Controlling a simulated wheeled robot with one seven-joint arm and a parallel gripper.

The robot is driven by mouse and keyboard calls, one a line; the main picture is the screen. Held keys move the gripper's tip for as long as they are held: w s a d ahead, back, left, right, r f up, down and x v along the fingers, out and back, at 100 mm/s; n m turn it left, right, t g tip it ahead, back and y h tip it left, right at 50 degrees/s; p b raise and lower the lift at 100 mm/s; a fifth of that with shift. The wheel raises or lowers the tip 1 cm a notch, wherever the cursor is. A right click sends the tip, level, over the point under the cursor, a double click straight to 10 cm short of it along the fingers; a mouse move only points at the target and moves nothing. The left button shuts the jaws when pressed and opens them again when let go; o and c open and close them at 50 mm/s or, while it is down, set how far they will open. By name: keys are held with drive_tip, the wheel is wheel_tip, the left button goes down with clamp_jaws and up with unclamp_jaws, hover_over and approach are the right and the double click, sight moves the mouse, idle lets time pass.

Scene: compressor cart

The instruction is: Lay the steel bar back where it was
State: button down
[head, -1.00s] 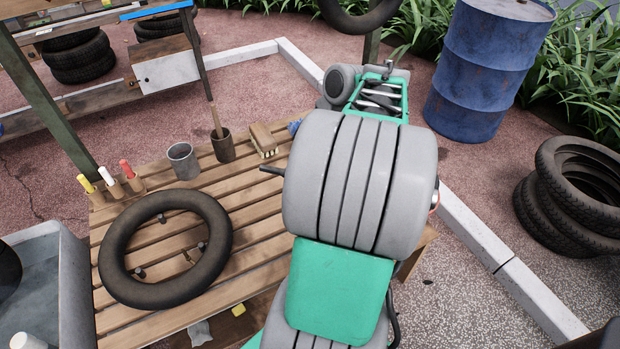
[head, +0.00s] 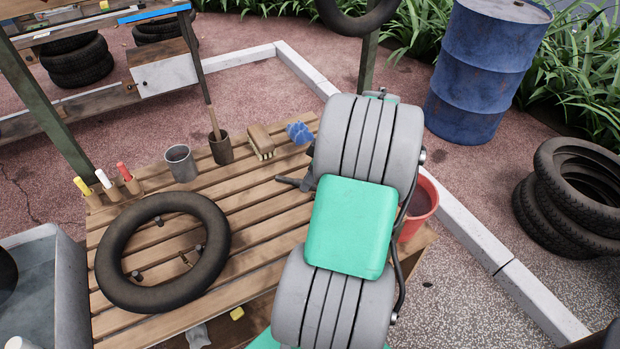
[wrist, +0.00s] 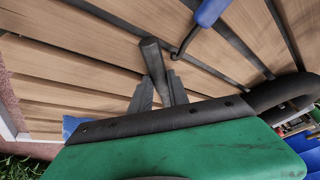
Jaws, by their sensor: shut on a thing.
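My gripper (wrist: 160,88) is shut on the steel bar (wrist: 150,52), a dark, stubby-looking piece standing out between the two fingers in the wrist view. Behind it are the wooden slats of the bench (wrist: 85,60). I cannot tell whether the bar touches them. In the head view, dark gripper parts (head: 292,183) stick out left of my arm, over the slatted bench (head: 245,212). My arm hides much of the bench's right side there, and the bar is not clear.
A black tube ring (head: 165,250) lies on the bench. A grey cup (head: 181,163), a dark pot (head: 222,148), a brush (head: 260,142) and a blue cloth (head: 299,132) stand behind. A blue-handled hook (wrist: 210,12) lies close to the bar. A red bucket (head: 422,205) is at right.

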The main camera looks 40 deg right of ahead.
drive_tip(key=c, duration=1.3)
unclamp_jaws()
drive_tip(key=shift+s+a+f, duration=0.1)
drive_tip(key=shift+s+f, duration=0.05)
drive_tip(key=shift+f, duration=0.1)
drive_tip(key=shift+o, duration=0.2)
